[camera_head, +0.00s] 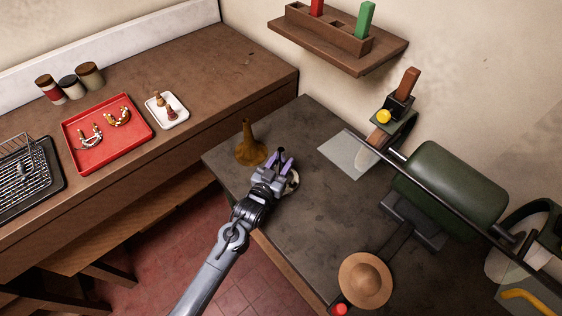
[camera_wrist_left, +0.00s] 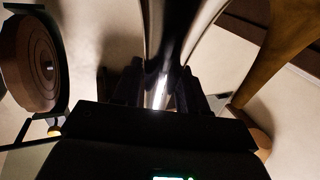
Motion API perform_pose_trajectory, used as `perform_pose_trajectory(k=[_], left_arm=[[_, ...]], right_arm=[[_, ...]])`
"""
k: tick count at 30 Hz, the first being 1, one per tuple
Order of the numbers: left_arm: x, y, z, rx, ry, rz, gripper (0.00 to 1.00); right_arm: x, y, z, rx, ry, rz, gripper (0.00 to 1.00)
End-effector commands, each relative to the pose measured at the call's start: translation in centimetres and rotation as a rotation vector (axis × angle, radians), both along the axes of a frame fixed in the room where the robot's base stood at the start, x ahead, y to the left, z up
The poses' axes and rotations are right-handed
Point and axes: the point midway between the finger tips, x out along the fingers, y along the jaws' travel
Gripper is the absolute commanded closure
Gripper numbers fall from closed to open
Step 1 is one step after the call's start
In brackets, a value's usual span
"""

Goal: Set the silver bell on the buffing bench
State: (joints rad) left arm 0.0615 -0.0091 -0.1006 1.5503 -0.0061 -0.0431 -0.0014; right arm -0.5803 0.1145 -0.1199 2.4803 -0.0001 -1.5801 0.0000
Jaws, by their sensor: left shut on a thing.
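My left gripper (camera_head: 281,158) is over the front left part of the dark buffing bench (camera_head: 325,225). It is shut on the silver bell (camera_head: 294,182), whose pale flare shows just right of the gripper, mostly hidden by it. In the left wrist view the shiny stem of the silver bell (camera_wrist_left: 160,92) runs between the two fingers and widens away from them. The bell appears upright, flare down. I cannot tell whether its rim touches the bench. My right gripper is out of view.
A brass bell (camera_head: 250,147) stands close on the left of my gripper. A green buffing motor (camera_head: 450,186) with a tan wheel (camera_head: 366,280) fills the right side. A clear shield (camera_head: 348,156) is behind. The wooden counter (camera_head: 215,75) holds a red tray (camera_head: 108,153).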

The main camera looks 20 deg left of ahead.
Motion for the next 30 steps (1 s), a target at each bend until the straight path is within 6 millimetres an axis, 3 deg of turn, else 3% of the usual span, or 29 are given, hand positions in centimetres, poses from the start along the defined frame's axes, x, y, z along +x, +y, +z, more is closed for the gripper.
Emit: perform_pose_trajectory(k=[5, 6, 11, 20, 26, 30], left_arm=[[0.0, 0.0, -0.1, 0.000, -0.002, 0.000, 0.94], [0.0, 0.0, -0.2, 0.000, 0.000, 0.000, 0.56], [0.0, 0.0, -0.2, 0.000, 0.000, 0.000, 0.32], [0.0, 0.0, -0.1, 0.000, -0.001, 0.000, 0.32], [0.0, 0.0, 1.4, 0.000, -0.003, 0.001, 0.32], [-2.3, 0.3, 0.9, 0.001, 0.002, 0.000, 0.32]], right_arm=[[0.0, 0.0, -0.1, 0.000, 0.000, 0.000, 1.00], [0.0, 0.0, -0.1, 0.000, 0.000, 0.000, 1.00], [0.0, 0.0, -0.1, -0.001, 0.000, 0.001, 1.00], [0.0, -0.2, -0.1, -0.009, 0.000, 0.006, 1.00], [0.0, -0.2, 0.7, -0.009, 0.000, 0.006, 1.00], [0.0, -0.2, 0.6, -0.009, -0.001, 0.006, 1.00]])
